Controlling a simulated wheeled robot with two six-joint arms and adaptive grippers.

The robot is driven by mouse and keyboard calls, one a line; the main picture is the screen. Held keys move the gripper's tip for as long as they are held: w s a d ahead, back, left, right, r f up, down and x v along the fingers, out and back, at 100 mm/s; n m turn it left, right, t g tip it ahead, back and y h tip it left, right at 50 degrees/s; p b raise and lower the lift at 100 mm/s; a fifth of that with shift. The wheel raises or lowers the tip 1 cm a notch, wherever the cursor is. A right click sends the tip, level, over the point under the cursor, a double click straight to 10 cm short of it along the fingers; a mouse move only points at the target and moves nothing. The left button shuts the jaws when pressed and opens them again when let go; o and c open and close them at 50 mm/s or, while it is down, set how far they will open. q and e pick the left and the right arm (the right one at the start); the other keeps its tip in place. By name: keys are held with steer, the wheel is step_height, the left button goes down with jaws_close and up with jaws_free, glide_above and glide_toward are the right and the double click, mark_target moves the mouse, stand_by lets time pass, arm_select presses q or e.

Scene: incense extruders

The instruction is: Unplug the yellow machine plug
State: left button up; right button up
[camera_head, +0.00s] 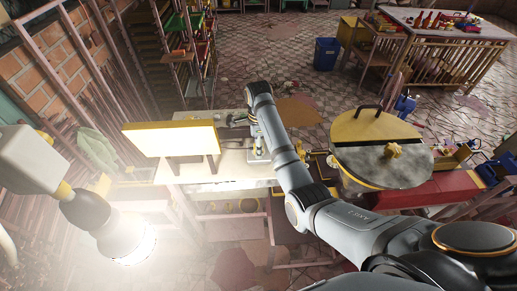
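My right arm reaches in from the lower right, and its gripper (258,150) points down at the pale worktable (228,168). The gripper is small and partly behind the arm, so I cannot tell whether its fingers are open or shut, or touch anything. A yellow-framed box or panel (172,137) with a bright face stands on the worktable left of the gripper. A round yellow-rimmed machine (372,126) with a grey-and-yellow top stands to the right of my arm. I cannot make out a yellow plug. My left gripper is not in view.
A glowing lamp (127,240) hangs at the lower left. A brick wall (45,75) and shelves (187,45) are at the upper left. A red bench (440,189) is at the right. A blue bin (326,54) stands on open tiled floor behind.

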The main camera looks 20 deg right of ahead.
jaws_close()
steer(key=shift+r, duration=0.1)
